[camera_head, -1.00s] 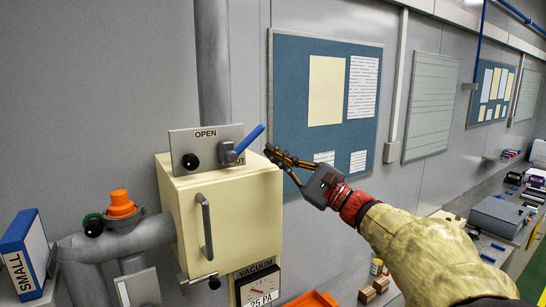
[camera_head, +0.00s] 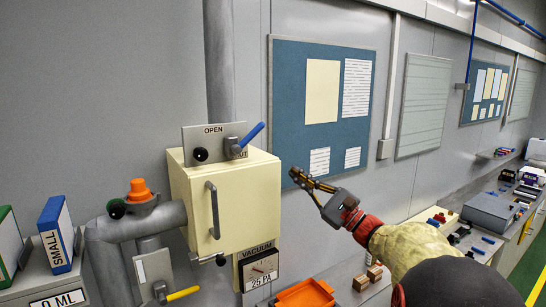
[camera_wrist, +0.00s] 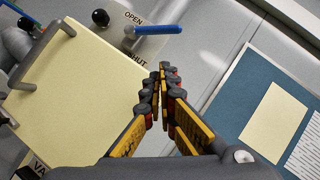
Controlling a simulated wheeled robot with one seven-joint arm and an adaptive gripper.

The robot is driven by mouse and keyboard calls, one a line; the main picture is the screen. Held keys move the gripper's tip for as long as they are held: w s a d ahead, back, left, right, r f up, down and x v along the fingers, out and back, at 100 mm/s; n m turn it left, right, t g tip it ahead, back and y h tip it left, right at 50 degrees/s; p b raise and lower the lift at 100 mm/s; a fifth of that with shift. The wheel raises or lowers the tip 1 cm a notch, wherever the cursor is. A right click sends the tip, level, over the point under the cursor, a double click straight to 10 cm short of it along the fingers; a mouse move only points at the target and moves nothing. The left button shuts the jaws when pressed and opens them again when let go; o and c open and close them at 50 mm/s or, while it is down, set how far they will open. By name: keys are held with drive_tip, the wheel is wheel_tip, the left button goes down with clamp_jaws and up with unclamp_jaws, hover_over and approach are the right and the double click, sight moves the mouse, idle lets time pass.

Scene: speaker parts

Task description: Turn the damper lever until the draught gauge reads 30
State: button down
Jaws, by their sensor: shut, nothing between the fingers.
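The damper lever (camera_head: 251,135) is a blue handle on a grey hub, on a plate (camera_head: 213,131) marked OPEN, with the lower word partly hidden. The plate stands on top of a cream box (camera_head: 230,200). The handle slants up to the right; it also shows in the wrist view (camera_wrist: 158,29). The draught gauge (camera_head: 260,268), labelled VACUUM, hangs below the box; its card appears to read 25 PA. My gripper (camera_head: 296,174) is shut and empty, right of the box and lower than the lever, apart from both. Its fingertips (camera_wrist: 162,68) meet in the wrist view.
A grey pipe (camera_head: 218,60) rises behind the plate. A grey pipe with an orange cap (camera_head: 139,190) stands left of the box. A blue noticeboard (camera_head: 290,100) is on the wall behind my gripper. An orange tray (camera_head: 305,294) lies below.

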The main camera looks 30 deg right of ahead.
sight(249, 137)
drive_tip(key=s+a+r+p+x, duration=0.1)
drive_tip(key=p+x, duration=0.3)
drive_tip(key=x, duration=0.8)
drive_tip(key=shift+r+p, duration=0.35)
drive_tip(key=shift+p, duration=0.05)
drive_tip(key=shift+s, duration=0.15)
drive_tip(key=shift+r, duration=0.1)
drive_tip(key=shift+a+r+n+g+y+b, duration=0.3)
drive_tip(key=shift+r+n+g+y+b, duration=0.15)
drive_tip(key=shift+r+n+b, duration=0.4)
drive_tip(key=shift+f+n, duration=0.25)
